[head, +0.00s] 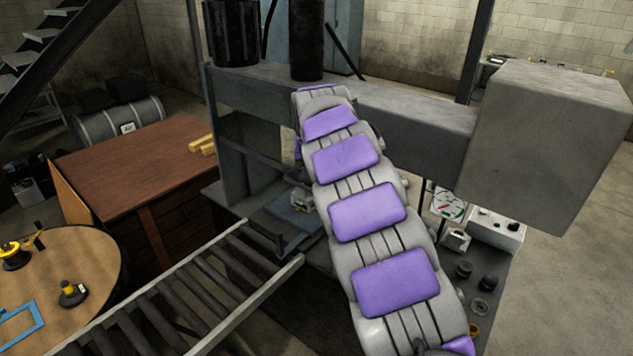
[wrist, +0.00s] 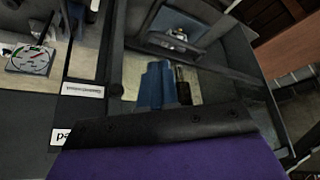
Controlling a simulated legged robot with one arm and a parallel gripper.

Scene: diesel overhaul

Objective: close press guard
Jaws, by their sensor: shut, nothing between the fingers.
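The press (head: 420,115) has a thick grey crossbeam and a dark upright frame, with a grey box at its right end. In the wrist view, dark framing (wrist: 250,80) encloses a see-through opening. I cannot tell for sure which part of it is the guard, or how far it stands open. My gripper (wrist: 165,125) shows as a dark edge above purple padding at the bottom of the wrist view, close to the press framing. It is shut and holds nothing. Whether it touches the guard is unclear. In the head view my arm hides the gripper and the press's middle.
A blue plate (head: 293,214) bearing a small metal part lies on the press bed. A roller conveyor (head: 195,285) runs to the press from the lower left. A wooden bench (head: 130,170) and a round table (head: 85,265) stand left. A dial gauge (head: 448,203) is on the right.

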